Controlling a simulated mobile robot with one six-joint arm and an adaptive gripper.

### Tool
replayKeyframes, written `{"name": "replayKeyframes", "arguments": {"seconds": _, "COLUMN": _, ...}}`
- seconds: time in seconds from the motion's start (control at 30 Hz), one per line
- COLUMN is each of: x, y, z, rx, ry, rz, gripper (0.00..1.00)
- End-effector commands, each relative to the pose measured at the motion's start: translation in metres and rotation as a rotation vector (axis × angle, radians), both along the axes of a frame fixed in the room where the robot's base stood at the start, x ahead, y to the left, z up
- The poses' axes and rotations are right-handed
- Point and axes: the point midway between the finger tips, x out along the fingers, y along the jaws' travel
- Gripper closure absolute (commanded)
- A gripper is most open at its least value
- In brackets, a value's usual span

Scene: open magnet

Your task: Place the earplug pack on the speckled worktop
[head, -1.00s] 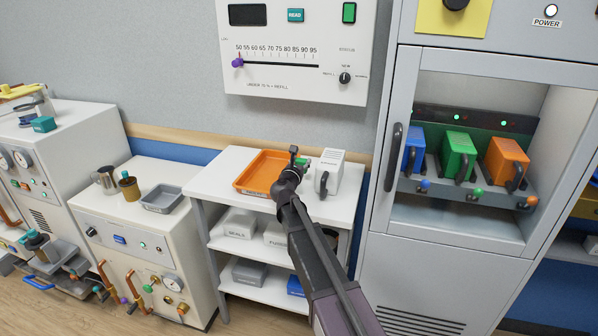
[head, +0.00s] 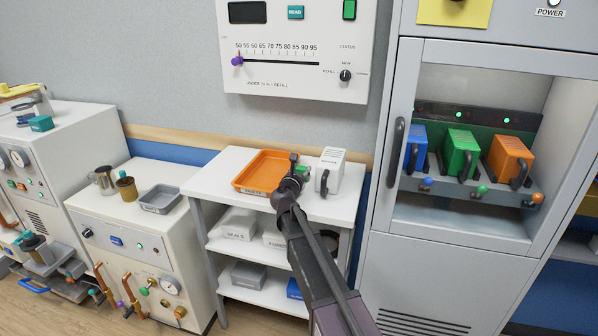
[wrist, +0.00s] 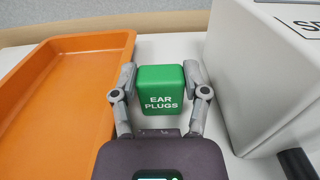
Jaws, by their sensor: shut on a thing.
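The earplug pack (wrist: 160,90) is a green block with white "EAR PLUGS" lettering. In the wrist view my gripper (wrist: 160,82) is shut on it, with one finger on each side. In the head view my gripper (head: 297,166) and the pack (head: 303,172) are over the white top of a shelf unit (head: 322,207), between an orange tray and a white box. I cannot tell whether the pack touches this top. No speckles can be made out on any top, so I cannot tell which is the speckled worktop.
The orange tray (head: 262,170) lies close left of the pack. The white box with a dark handle (head: 330,172) stands close right. A white machine to the left bears mugs and a grey tray (head: 160,197). A tall grey cabinet (head: 455,255) stands at right.

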Motion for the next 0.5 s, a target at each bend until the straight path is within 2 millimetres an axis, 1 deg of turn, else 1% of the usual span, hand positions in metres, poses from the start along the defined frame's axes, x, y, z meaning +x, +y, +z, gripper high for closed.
{"name": "replayKeyframes", "arguments": {"seconds": 0.23, "x": 0.0000, "y": 0.0000, "z": -0.0044, "rx": 0.000, "ry": 0.000, "rz": 0.000, "gripper": 0.66}}
{"name": "replayKeyframes", "arguments": {"seconds": 0.27, "x": -0.0001, "y": 0.0001, "z": -0.0035, "rx": 0.000, "ry": 0.000, "rz": 0.000, "gripper": 0.36}}
{"name": "replayKeyframes", "arguments": {"seconds": 0.3, "x": -0.0001, "y": 0.0001, "z": -0.0030, "rx": 0.000, "ry": 0.000, "rz": 0.000, "gripper": 0.24}}
{"name": "replayKeyframes", "arguments": {"seconds": 0.37, "x": 0.0000, "y": 0.0001, "z": -0.0030, "rx": 0.000, "ry": 0.000, "rz": 0.000, "gripper": 0.07}}
{"name": "replayKeyframes", "arguments": {"seconds": 0.5, "x": -0.0001, "y": 0.0001, "z": -0.0030, "rx": 0.000, "ry": 0.000, "rz": 0.000, "gripper": 0.07}}
